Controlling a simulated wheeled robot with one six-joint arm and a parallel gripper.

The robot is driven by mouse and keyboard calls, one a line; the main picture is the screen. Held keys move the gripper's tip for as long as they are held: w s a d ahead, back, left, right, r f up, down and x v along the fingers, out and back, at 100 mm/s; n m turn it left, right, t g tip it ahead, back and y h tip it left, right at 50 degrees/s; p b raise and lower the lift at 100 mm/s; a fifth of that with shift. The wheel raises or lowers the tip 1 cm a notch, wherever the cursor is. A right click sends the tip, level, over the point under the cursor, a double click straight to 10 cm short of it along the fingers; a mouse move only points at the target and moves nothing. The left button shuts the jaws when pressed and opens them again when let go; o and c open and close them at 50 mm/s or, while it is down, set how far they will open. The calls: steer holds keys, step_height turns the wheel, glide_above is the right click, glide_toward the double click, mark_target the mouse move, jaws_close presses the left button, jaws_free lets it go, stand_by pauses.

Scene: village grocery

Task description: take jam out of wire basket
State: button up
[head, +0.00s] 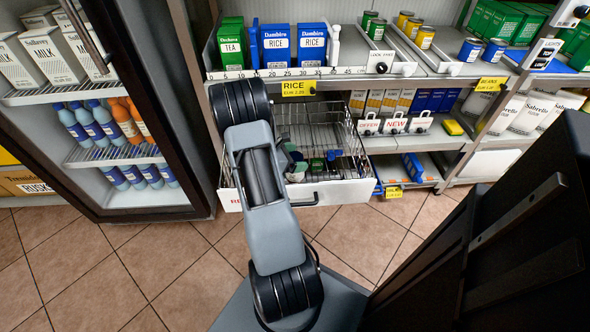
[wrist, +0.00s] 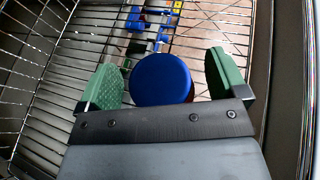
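The wire basket (head: 345,128) is a pulled-out wire drawer with a white front, below the rice shelf in the head view. Its wires (wrist: 48,72) surround the wrist view. A round blue lid (wrist: 162,80), seen from above, appears to top the jam jar; the jar's body and label are hidden beneath it. My gripper (wrist: 164,72) is open, with one green finger pad on each side of the lid and a small gap at each side. In the head view my gripper (head: 294,162) is inside the basket, partly hidden by my arm.
Shelves with rice boxes (head: 312,45) stand above and behind. A bottle fridge (head: 120,150) is at left. Tiled floor (head: 180,265) is clear.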

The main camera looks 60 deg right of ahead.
jaws_close()
stand_by(0.7)
